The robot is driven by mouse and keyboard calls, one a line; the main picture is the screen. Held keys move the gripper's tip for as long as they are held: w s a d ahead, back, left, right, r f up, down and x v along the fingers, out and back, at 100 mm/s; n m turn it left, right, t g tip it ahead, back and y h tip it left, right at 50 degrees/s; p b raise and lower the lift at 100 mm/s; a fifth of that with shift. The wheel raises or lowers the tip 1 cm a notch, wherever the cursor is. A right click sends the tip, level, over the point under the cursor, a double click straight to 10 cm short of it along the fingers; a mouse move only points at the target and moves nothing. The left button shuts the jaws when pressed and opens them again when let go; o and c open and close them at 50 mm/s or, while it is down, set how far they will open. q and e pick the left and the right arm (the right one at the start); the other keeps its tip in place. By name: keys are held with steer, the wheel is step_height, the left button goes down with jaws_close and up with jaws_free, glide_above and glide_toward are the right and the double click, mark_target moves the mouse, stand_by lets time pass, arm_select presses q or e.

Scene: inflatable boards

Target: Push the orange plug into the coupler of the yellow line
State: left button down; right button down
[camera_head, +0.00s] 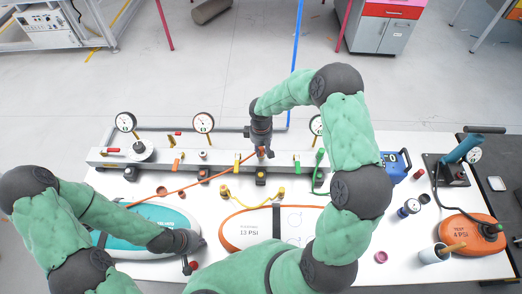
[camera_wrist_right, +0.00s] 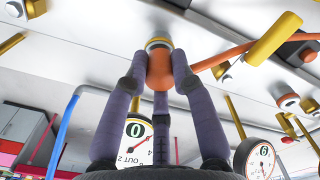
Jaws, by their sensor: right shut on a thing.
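My right gripper (camera_head: 262,150) is over the manifold bar in the head view. The orange hose (camera_head: 180,188) runs left from the plug to the teal board. A yellow lever (camera_head: 237,160) sits just left of the right gripper, and also shows in the wrist view (camera_wrist_right: 273,40). My left gripper (camera_head: 193,256) is low near the teal board; its fingers are unclear.
The manifold bar (camera_head: 215,167) crosses the white table and carries gauges (camera_head: 203,123) and coloured levers. A teal board (camera_head: 150,229) and an orange-rimmed white board (camera_head: 245,230) lie in front. A yellow hose (camera_head: 250,204) lies between. A hand pump (camera_head: 455,160) stands right.

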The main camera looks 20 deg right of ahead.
steer(key=c, duration=1)
jaws_free()
steer(key=shift+s+a+f, duration=0.1)
steer(key=shift+s+f, duration=0.05)
steer(key=shift+f, duration=0.35)
steer(key=shift+o, duration=0.2)
steer(key=shift+r, duration=0.15)
steer(key=shift+r, duration=0.25)
step_height(320, 180, up, 8)
steer(key=s, duration=0.1)
steer(key=shift+s+a+r, duration=0.2)
steer(key=shift+s+a, duration=0.1)
steer(key=shift+a, duration=0.1)
steer(key=shift+r, duration=0.1)
